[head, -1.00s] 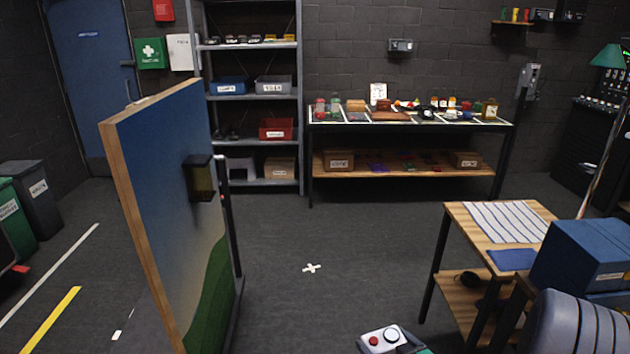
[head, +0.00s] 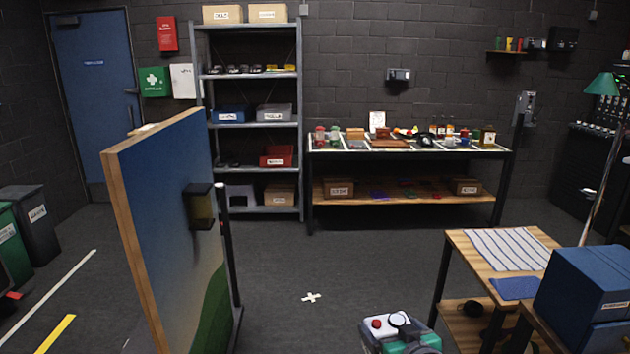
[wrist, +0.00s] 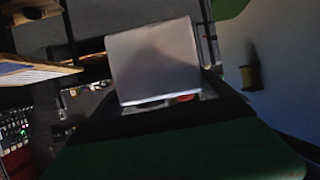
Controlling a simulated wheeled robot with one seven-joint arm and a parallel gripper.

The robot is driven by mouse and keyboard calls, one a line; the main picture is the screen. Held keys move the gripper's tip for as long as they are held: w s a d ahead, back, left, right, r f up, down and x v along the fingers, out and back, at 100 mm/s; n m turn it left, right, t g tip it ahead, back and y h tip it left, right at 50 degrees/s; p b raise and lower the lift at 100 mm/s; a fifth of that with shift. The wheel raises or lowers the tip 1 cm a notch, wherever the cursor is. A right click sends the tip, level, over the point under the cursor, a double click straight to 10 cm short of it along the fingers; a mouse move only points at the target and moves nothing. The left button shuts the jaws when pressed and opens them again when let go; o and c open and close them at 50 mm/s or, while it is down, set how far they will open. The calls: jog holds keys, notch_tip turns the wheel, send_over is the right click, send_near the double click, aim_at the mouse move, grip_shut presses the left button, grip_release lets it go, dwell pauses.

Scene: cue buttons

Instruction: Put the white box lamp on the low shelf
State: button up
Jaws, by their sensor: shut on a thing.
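A pale grey-white box, the white box lamp (wrist: 153,62), fills the middle of the wrist view with one flat face towards the camera. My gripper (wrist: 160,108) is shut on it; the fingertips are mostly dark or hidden. The head view shows neither the gripper nor the lamp. A low wooden shelf (head: 400,201) under the back table holds brown boxes at both ends and small things between. The small right table has another low shelf (head: 463,330) with a dark object on it. I cannot tell which is the low shelf meant.
A painted panel (head: 165,220) stands upright at left with a dark lamp-like box on it. A grey rack (head: 250,180) stands behind. The right table (head: 476,259) carries a striped cloth near a blue box (head: 585,285).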

jog(key=s+d+f+m+h, duration=0.25)
jog(key=d+m+h, duration=0.4)
jog(key=d, duration=0.55)
jog(key=a+r+n+y, duration=0.1)
jog(key=a, duration=0.3)
jog(key=w+a+r+n+y, duration=0.1)
jog(key=a+r, duration=0.1)
jog(key=a, duration=0.2)
jog(key=a+r+n+y, duration=0.1)
jog(key=a+r+n, duration=0.1)
jog(key=a, duration=0.3)
jog(key=shift+w+y, duration=0.35)
jog(key=shift+w, duration=0.05)
jog(key=shift+r, duration=0.1)
